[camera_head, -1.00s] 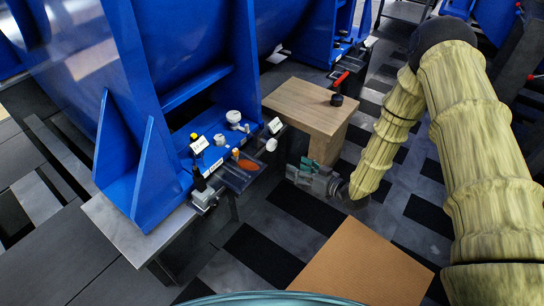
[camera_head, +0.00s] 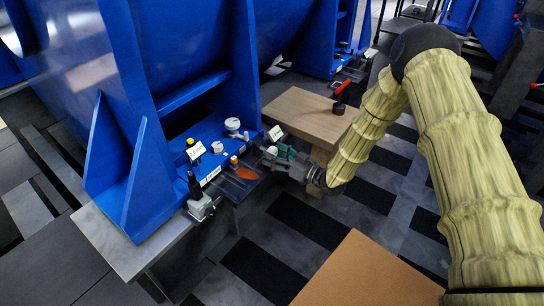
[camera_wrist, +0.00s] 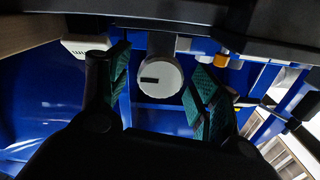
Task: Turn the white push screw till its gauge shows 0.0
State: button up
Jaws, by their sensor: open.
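The white push screw (camera_wrist: 160,77) faces the wrist camera as a round white knob with a short black mark on its left half. Its pale end also shows in the head view (camera_head: 272,150), at the right end of the blue machine's base. My gripper (camera_head: 280,158) is open there, its arm reaching in from the right. In the wrist view its green-padded fingers stand left and right of the knob, with visible gaps on both sides. A small white tag or display (camera_head: 275,132) stands just above the screw; its reading is too small to read.
The blue machine (camera_head: 190,60) rises behind the screw. A wooden block (camera_head: 305,112) with a black knob and red handle (camera_head: 341,88) stands close behind my gripper. Other small fittings and a white tag (camera_head: 196,150) sit left. An orange-brown panel (camera_head: 360,270) lies in front.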

jog(key=shift+x, duration=0.8)
jog(key=c, duration=1)
jog(key=shift+c, duration=0.2)
jog(key=shift+n, duration=0.3)
jog(key=n+p, duration=0.2)
jog(key=shift+r+n, duration=0.1)
jog(key=shift+n, duration=0.3)
jog(key=n+p, duration=0.3)
jog(key=n, duration=0.2)
jog(key=n+p, duration=0.2)
jog(key=n, duration=0.3)
jog(key=shift+n, duration=0.4)
jog(key=shift+n+p, duration=0.65)
jog(key=shift+n, duration=0.95)
